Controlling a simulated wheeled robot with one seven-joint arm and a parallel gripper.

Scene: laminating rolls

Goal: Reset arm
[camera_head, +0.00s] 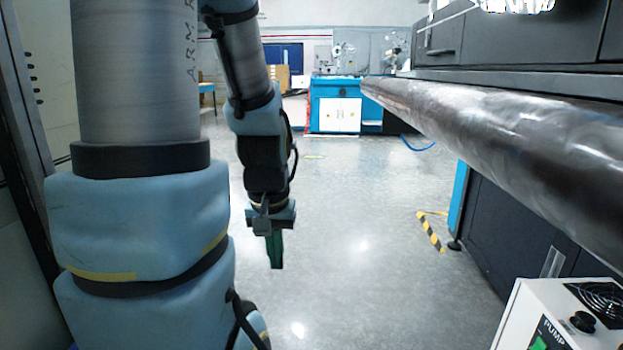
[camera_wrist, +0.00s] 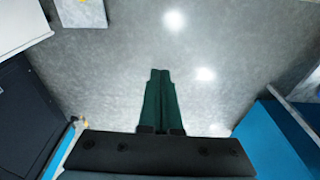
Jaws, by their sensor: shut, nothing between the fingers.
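My arm hangs down on the left side of the head view, with its blue-covered links in front of the camera. My gripper (camera_head: 275,266) points down over the grey floor, in open air. Its green fingers are pressed together with nothing between them. In the wrist view the gripper (camera_wrist: 160,72) also shows its two green fingers side by side, shut, above bare floor.
A long dark metal roller (camera_head: 490,125) runs along the right beside a black machine (camera_head: 520,45). A white pump box (camera_head: 555,315) stands at lower right. A blue cabinet (camera_head: 320,107) with white doors is at the back. The middle floor (camera_head: 350,220) is clear.

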